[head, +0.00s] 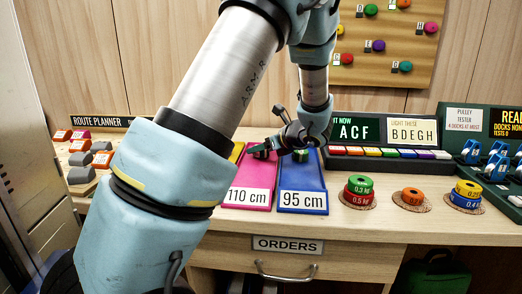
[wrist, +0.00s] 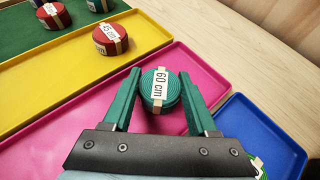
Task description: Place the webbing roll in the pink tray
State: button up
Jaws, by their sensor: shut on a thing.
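The webbing roll (wrist: 160,90) is a teal-green coil with a paper band reading "60 cm". In the wrist view it sits between the two green fingers of my gripper (wrist: 159,76), which is shut on it. Behind and around it is the floor of the pink tray (wrist: 75,125). I cannot tell whether the roll touches that floor or hangs just above it. In the head view my gripper (head: 275,151) is low over the back of the pink tray (head: 240,208), marked "110 cm". The held roll is hard to make out there.
The blue tray (head: 303,200), marked "95 cm", adjoins on the right; a green roll (wrist: 257,164) shows partly at its edge. The yellow tray (wrist: 40,85) on the other side holds a red roll (wrist: 111,40). Stacked coloured discs (head: 358,191) stand farther right.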

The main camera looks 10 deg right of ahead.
jog(key=shift+f, duration=0.2)
jog(key=shift+f, duration=0.15)
jog(key=o, duration=1.4)
jog(key=shift+c, duration=0.2)
jog(key=shift+r, duration=0.3)
jog(key=v, duration=1.2)
jog(key=shift+f, duration=0.15)
